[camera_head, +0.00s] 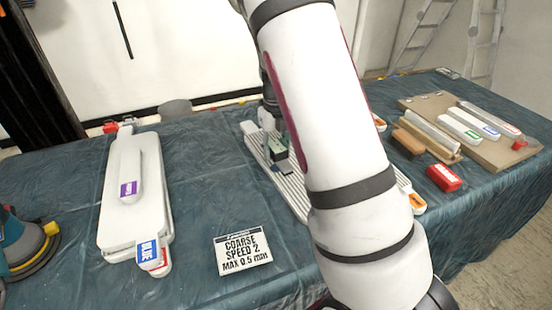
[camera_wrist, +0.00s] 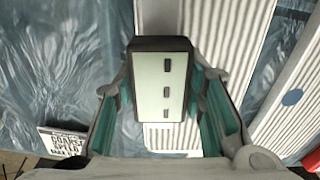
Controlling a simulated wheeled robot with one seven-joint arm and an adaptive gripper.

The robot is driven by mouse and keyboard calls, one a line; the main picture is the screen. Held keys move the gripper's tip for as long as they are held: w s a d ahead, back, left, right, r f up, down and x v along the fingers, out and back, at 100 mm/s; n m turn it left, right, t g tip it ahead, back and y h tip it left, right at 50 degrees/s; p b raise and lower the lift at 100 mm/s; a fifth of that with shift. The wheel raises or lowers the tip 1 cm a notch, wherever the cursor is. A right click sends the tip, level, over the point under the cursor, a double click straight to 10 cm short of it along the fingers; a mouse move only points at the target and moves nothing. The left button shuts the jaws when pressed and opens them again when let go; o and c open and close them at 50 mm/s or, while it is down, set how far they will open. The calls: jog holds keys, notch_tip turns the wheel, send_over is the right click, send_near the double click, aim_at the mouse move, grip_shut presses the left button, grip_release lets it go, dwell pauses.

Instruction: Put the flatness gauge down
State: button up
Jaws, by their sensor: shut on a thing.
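In the head view the gauge (camera_head: 279,151) shows as a small dark and green block over the white ribbed panels (camera_head: 292,190). The panels also show behind it in the wrist view (camera_wrist: 285,110). I cannot tell whether the gauge touches a panel. My arm hides much of the panels and part of the gripper.
A white panel stack (camera_head: 122,195) lies at left, beside a teal sander (camera_head: 22,245). At right are a tan board (camera_head: 500,150) with sanding blocks and a red block (camera_head: 444,178). Tablecloth between stack and ribbed panels is clear.

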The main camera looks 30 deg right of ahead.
jog(key=shift+f, duration=1.55)
jog(key=shift+f, duration=0.15)
jog(key=o, duration=1.2)
jog(key=shift+o, duration=0.2)
